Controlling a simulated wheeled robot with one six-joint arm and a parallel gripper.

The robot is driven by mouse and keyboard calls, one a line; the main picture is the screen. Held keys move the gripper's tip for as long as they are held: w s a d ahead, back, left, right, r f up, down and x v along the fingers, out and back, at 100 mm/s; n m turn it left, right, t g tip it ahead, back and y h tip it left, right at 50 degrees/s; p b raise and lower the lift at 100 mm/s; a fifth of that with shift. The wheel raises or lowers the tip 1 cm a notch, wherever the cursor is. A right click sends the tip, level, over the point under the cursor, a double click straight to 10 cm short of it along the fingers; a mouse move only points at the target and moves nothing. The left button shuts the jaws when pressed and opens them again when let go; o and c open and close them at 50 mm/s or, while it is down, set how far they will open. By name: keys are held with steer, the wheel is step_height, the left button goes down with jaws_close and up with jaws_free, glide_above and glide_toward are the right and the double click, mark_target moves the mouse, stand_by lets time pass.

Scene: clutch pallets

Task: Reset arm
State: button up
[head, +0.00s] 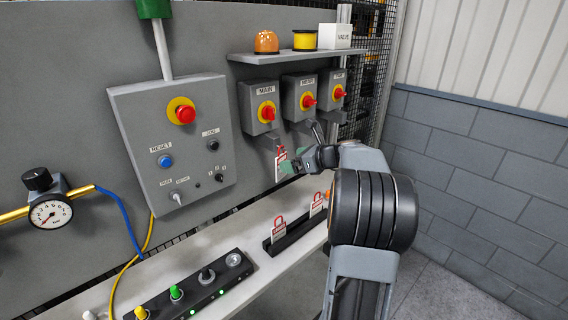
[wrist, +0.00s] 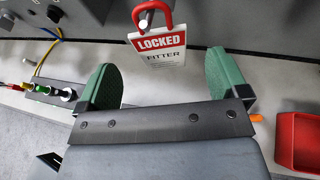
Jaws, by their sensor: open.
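My gripper (head: 305,160) is in front of the panel, below the switch boxes. In the wrist view its two green fingers stand wide apart, with nothing between them touching either finger. A red padlock with a white "LOCKED" tag (wrist: 158,45) hangs on a peg just beyond the fingertips. In the head view this tag (head: 281,166) is below the MAIN switch box (head: 259,106), close to the left finger and partly hidden by it. My arm hides part of the bench on the right.
A black rack (head: 291,235) on the bench holds red padlocks with tags. A control box (head: 171,140) is on the panel to the left. A red tray (wrist: 299,142) shows at the right of the wrist view. A shelf (head: 292,55) sits above the switches.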

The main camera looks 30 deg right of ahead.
steer(key=v, duration=0.8)
steer(key=shift+b, duration=0.4)
steer(key=s+a+f+n+g+h, duration=0.2)
steer(key=s+a+f+n+g, duration=0.25)
steer(key=f+n, duration=0.6)
steer(key=s+a+n+g+h, duration=0.1)
steer(key=s+a+n, duration=0.3)
steer(key=a+n, duration=0.2)
steer(key=s+a+f+n+g+h, duration=0.1)
steer(key=s+a+n, duration=0.2)
steer(key=a+n, duration=0.4)
steer(key=s+a+n+g+h, duration=0.1)
steer(key=s+a+n, duration=0.3)
steer(key=a+n, duration=0.3)
steer(key=shift+s+a+f+g+h, duration=0.3)
steer(key=shift+a+f+g+h, duration=0.1)
steer(key=shift+a, duration=0.75)
steer(key=shift+n, duration=0.25)
